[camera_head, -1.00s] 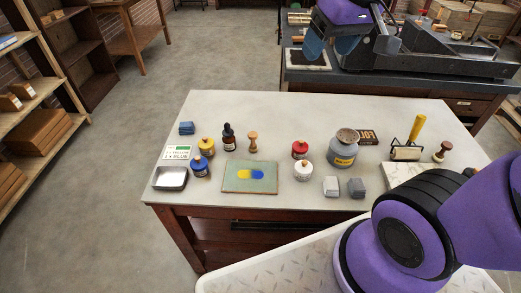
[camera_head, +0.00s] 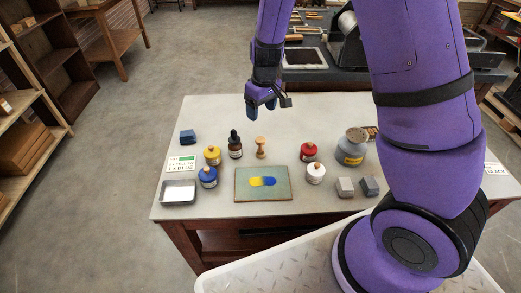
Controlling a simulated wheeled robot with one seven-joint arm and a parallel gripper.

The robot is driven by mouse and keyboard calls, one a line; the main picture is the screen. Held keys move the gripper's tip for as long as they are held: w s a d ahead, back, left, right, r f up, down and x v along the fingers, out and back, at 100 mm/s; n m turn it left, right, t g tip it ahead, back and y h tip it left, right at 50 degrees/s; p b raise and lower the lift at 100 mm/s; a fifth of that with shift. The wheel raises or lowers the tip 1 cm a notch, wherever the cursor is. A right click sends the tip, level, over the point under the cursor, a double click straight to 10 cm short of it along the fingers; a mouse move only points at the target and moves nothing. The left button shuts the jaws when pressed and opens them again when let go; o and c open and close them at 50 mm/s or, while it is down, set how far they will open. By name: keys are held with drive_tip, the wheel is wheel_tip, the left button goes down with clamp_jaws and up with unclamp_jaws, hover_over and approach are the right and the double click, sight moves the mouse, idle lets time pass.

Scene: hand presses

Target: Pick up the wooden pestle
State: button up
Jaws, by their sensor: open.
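The wooden pestle (camera_head: 261,147) stands upright on the pale table, a small light-brown piece with a narrow waist, between a dark dropper bottle (camera_head: 235,144) and a red jar. My gripper (camera_head: 262,112) hangs from the purple arm above the back part of the table, pointing down. In the picture it is just above the pestle and apart from it. The gripper is open with nothing between its fingers.
Near the pestle are a yellow jar (camera_head: 212,155), a blue jar (camera_head: 208,177), a red jar (camera_head: 308,152), a white jar (camera_head: 315,173) and a green board (camera_head: 263,184) with yellow and blue paint. A grey jug (camera_head: 352,147) and grey blocks (camera_head: 345,187) stand right. A metal tray (camera_head: 179,192) lies left.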

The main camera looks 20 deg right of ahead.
hover_over(261, 139)
drive_tip(key=shift+n+h, duration=0.3)
drive_tip(key=f, duration=0.6)
drive_tip(key=shift+a, duration=0.2)
wheel_tip(261, 139, down, 11)
drive_tip(key=shift+d+r, duration=0.1)
drive_tip(key=shift+c, duration=0.3)
drive_tip(key=c, duration=1)
